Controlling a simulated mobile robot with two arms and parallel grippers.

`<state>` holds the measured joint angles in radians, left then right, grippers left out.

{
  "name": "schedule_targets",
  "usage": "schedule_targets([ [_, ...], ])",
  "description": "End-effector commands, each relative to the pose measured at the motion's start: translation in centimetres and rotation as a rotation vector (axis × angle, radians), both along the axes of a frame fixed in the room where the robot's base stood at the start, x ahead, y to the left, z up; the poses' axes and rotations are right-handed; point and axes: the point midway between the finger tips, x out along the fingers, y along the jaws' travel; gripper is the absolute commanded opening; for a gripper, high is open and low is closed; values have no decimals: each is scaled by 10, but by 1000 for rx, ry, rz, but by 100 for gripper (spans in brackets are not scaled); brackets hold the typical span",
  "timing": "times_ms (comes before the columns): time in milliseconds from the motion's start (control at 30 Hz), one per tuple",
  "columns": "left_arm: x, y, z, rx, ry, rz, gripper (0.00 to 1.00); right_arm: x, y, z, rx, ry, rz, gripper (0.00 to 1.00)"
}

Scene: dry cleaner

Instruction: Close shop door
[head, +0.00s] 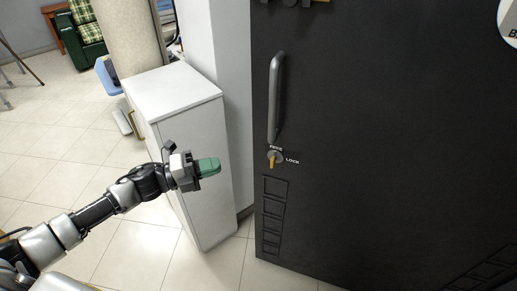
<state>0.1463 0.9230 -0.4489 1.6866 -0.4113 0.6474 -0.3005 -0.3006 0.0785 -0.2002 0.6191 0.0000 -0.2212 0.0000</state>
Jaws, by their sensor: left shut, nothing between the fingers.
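The shop door (380,140) is a large black panel that fills the right half of the head view. A grey vertical bar handle (273,100) is near its left edge. Below the handle is a round lock (275,157) with an orange-yellow key or knob, marked "FREE" and "LOCK". I cannot tell for sure whether the door is open or closed. My left gripper (209,166) has green fingertips, shut and empty. It is left of the door and its handle, apart from them, in front of a white cabinet. My right gripper is not in view.
The white cabinet (185,95) stands left of the door, next to a grey wall (228,60). A round column (130,40) and a green plaid armchair (84,35) are farther back. The tiled floor (60,130) at left is mostly clear.

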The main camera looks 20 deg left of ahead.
Motion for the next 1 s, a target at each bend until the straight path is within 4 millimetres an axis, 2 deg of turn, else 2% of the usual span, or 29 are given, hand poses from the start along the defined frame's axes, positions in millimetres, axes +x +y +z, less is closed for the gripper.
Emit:
schedule_targets([
  [167, -1, -15, 13, 21, -38, -46, 0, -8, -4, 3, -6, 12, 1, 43],
  [633, 49, -95, 18, 18, -35, -43, 0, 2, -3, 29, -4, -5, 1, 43],
  [800, 73, -98, 17, 19, -34, -40, 0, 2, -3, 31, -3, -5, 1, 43],
  [1000, 84, -100, 17, 19, -32, -40, 0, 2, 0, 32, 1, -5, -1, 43],
])
